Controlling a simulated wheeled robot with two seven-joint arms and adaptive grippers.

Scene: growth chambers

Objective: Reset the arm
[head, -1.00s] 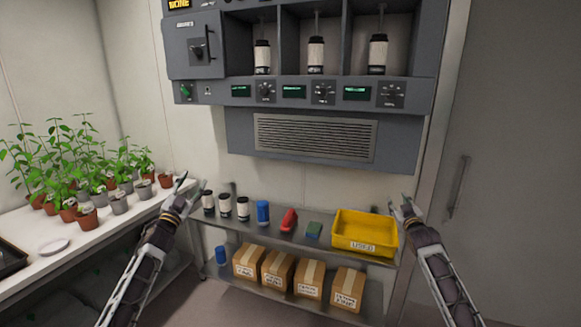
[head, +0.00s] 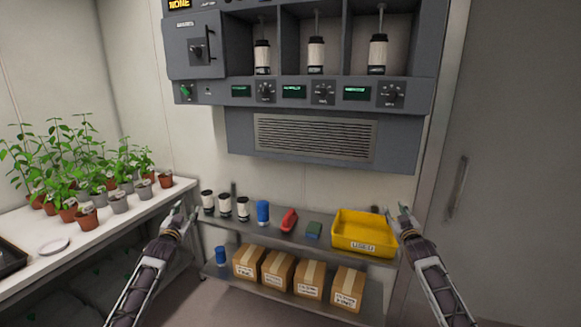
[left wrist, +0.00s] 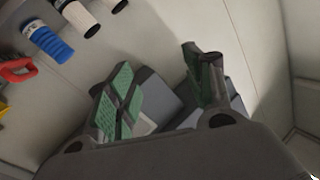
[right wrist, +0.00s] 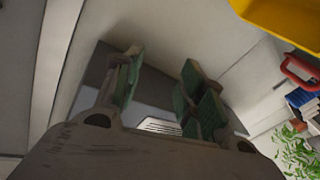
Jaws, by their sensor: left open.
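My left gripper (head: 184,214) is open and empty, in front of the left end of the steel shelf. Its green-padded fingers stand apart in the left wrist view (left wrist: 160,90). My right gripper (head: 397,215) is open and empty, at the right end of the shelf beside the yellow bin (head: 364,243). Its spread fingers also show in the right wrist view (right wrist: 162,85). Neither gripper is seen touching anything.
Cardboard boxes (head: 278,270) stand below. Potted plants (head: 87,216) fill the left bench. A grey chamber unit (head: 315,133) hangs above.

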